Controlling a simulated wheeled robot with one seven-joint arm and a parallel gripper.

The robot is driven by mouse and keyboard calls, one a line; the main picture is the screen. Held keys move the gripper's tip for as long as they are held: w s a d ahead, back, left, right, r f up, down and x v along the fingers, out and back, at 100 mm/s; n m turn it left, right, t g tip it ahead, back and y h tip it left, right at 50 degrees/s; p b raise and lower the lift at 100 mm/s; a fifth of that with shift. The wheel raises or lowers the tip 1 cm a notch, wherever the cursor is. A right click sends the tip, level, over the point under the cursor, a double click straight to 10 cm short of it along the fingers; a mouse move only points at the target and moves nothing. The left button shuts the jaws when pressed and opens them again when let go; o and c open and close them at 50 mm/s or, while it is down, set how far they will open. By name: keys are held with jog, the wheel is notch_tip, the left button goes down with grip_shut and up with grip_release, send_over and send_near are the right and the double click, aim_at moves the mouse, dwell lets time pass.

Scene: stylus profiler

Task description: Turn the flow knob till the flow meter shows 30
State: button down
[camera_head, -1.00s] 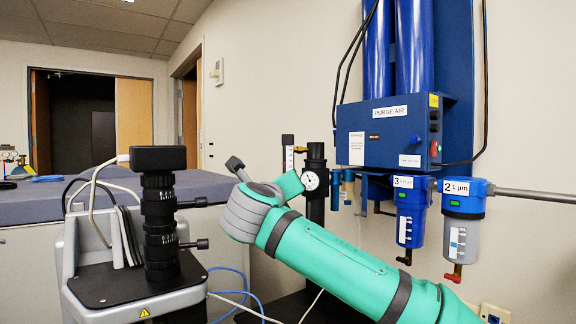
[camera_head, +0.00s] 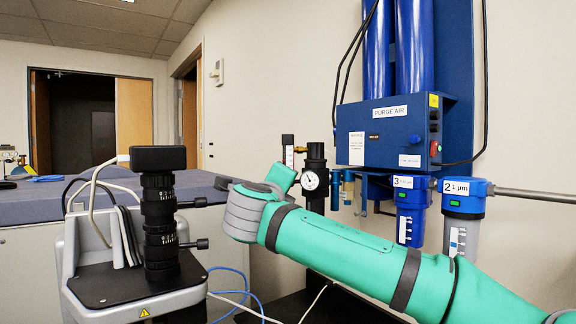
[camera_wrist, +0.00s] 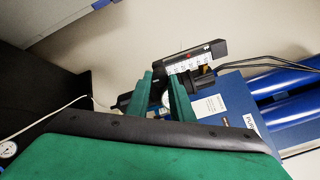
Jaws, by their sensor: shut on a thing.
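The flow meter (camera_head: 288,151) is a slim upright gauge with a white scale and black top, just left of the black regulator. In the wrist view the flow meter (camera_wrist: 188,64) lies slanted, with a small red mark on its scale; the numbers are too small to read. My gripper (camera_head: 284,178) is at the foot of the flow meter. In the wrist view its two green fingers (camera_wrist: 160,82) stand close together below the scale, shut on the flow knob, which is mostly hidden between them.
A black regulator with a round dial (camera_head: 310,180) stands right beside my gripper. The blue purge air unit (camera_head: 394,132) and filter bowls (camera_head: 463,205) are to the right. A black microscope-like instrument (camera_head: 160,215) stands left. A cable (camera_wrist: 45,120) crosses the wrist view.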

jog(key=shift+a+r, duration=0.1)
jog(key=shift+r, duration=0.05)
dwell(0.6)
jog(key=c, duration=1.6)
grip_release()
jog(key=shift+o, duration=0.2)
jog(key=shift+s, duration=0.1)
jog(key=s+a, duration=0.1)
jog(key=s, duration=0.6)
jog(key=shift+s+a, duration=0.2)
jog(key=shift+s, duration=0.15)
jog(key=s+a, duration=0.2)
jog(key=s, duration=0.8)
jog(key=shift+s, duration=0.3)
